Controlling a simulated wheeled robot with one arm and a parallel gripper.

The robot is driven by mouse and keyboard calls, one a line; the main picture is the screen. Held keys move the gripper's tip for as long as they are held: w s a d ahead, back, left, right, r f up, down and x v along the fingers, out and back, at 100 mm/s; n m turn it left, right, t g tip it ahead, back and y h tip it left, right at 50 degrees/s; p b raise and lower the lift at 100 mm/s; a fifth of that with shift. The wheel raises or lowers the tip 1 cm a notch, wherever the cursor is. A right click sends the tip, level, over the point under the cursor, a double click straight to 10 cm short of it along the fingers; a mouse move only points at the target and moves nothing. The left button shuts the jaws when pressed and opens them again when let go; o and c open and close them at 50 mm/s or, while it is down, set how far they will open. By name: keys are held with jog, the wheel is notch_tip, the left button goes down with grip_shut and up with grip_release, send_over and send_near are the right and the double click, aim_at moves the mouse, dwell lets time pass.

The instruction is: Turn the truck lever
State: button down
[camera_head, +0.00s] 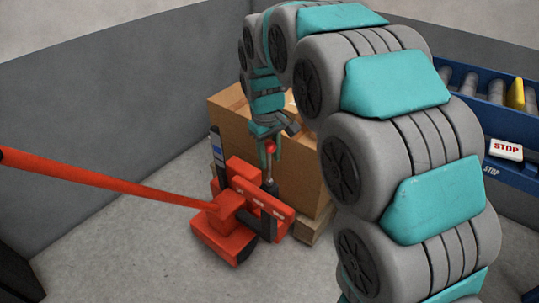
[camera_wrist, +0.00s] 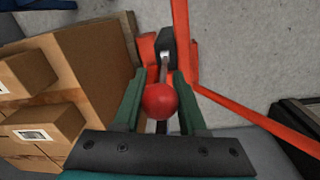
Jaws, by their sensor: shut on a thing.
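The truck is a red-orange pallet truck (camera_head: 232,215) on the floor, left of the middle in the head view. Its lever is a thin metal rod topped by a red ball knob (camera_head: 270,146). In the wrist view the red knob (camera_wrist: 161,101) lies between the two green fingers, and the rod runs away from it toward the truck body. My gripper (camera_wrist: 158,88) is shut on the lever, with a finger on each side of the knob. In the head view my gripper (camera_head: 268,150) is small and the finger contact is hard to make out.
Cardboard boxes (camera_head: 238,122) stand on a wooden pallet (camera_head: 311,231) behind the truck. The truck's long red handle (camera_head: 110,180) slants to the left. A blue roller conveyor (camera_head: 510,116) with a STOP sign (camera_head: 504,149) is at right.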

jog(key=shift+d, duration=0.1)
jog(key=shift+s+d+f+t+y+b, duration=0.2)
jog(key=shift+s+d+t+y+b, duration=0.45)
jog(key=shift+b, duration=0.5)
jog(key=shift+s+d+f+t+y+b, duration=0.25)
jog(key=shift+s+d+t+y+b, duration=0.25)
jog(key=shift+y+b, duration=0.5)
jog(key=shift+s+d+f+t+y+b, duration=0.2)
jog(key=shift+s+d+t+y+b, duration=0.35)
jog(key=shift+b, duration=0.7)
jog(key=shift+w+d, duration=0.15)
jog(key=shift+d, duration=0.05)
jog(key=shift+c, duration=2.3)
grip_release()
jog(key=v, duration=0.8)
jog(key=shift+d+f, duration=0.1)
jog(key=shift+f, duration=0.1)
